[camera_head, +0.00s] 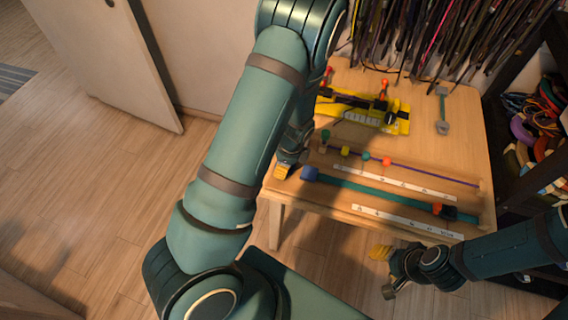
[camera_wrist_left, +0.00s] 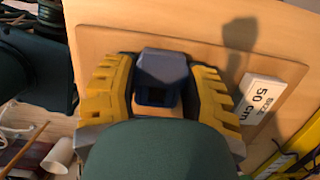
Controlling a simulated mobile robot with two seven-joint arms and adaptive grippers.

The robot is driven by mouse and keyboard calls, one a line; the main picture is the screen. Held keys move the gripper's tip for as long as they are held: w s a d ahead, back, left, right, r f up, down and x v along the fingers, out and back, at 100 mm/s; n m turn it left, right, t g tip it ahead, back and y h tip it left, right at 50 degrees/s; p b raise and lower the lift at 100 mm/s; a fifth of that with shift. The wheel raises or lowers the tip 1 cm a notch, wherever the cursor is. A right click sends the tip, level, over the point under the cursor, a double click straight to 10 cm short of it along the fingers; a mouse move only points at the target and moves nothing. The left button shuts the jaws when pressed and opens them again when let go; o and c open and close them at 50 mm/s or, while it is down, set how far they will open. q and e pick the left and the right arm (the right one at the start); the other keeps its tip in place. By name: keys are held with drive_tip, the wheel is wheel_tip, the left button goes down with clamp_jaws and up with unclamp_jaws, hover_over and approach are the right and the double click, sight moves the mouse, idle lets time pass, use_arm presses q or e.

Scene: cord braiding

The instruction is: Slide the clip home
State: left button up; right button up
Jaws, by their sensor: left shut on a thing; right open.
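A teal cord (camera_head: 375,194) lies straight along the front board, with a blue block (camera_head: 309,173) at its left end. A small orange and dark clip (camera_head: 443,211) sits near its right end. My left gripper (camera_head: 285,170) is low at the table's left edge, beside the blue block. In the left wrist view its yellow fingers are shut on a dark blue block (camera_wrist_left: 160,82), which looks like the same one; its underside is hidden. My right gripper (camera_head: 384,270) is open and empty, off the table's front edge, apart from the clip.
A purple cord with several coloured beads (camera_head: 365,157) lies on the board behind. White rulers (camera_head: 405,222) lie along both boards. A yellow tool (camera_head: 365,112) and a grey stand (camera_head: 442,110) are farther back. Many cords hang behind; a dark shelf stands right. My left arm covers the table's left side.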

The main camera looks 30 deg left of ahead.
idle(0.4)
use_arm(q)
drive_tip(key=o, duration=0.8)
drive_tip(key=o, duration=0.3)
drive_tip(key=shift+o, duration=0.2)
drive_tip(key=shift+r, duration=0.1)
drive_tip(key=shift+w+d+r+p, duration=0.1)
drive_tip(key=shift+d+r+p, duration=0.05)
drive_tip(key=shift+r+p, duration=0.75)
drive_tip(key=shift+d+r+p, duration=0.2)
drive_tip(key=shift+r+p, duration=0.55)
drive_tip(key=shift+r, duration=0.25)
drive_tip(key=shift+w+d+r+p, duration=0.1)
drive_tip(key=shift+d+r+p, duration=0.05)
drive_tip(key=shift+r+p, duration=0.75)
drive_tip(key=shift+s, duration=0.15)
